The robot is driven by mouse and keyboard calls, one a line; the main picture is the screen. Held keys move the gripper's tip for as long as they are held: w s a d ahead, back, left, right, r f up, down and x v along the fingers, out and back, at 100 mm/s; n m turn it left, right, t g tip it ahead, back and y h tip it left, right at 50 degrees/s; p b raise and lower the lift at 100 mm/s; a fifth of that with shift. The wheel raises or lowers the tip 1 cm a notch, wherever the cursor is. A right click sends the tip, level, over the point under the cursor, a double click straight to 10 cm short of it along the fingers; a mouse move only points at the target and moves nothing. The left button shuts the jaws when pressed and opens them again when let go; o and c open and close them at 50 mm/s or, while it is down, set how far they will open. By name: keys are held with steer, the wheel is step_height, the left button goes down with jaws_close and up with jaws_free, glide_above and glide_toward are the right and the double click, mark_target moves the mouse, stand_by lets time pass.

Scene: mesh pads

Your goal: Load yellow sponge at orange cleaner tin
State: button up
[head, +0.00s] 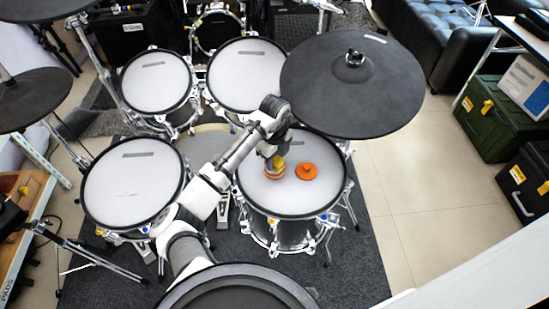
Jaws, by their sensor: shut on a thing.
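My gripper (272,157) is over the right-hand mesh pad and is shut on the small yellow sponge (279,162). The orange cleaner tin (275,176) stands on the pad directly below the gripper. The sponge shows at the tin's top. I cannot tell whether it is inside the rim or just above it. A round orange piece with a knob (306,170), which looks like a lid, lies on the same pad to the right of the tin, apart from it. My gripper and wrist hide part of the sponge and the tin's back edge.
The mesh pad (300,199) is clear in front of the tin. A large black cymbal (350,95) overhangs behind and to the right. Other white drum pads (135,185) stand left and behind. Another black round pad (238,290) is at the front.

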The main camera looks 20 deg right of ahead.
steer(key=shift+f, duration=0.45)
stand_by(1.1)
steer(key=shift+r, duration=0.1)
step_height(320, 180, up, 7)
steer(key=p, duration=0.5)
stand_by(0.4)
stand_by(0.7)
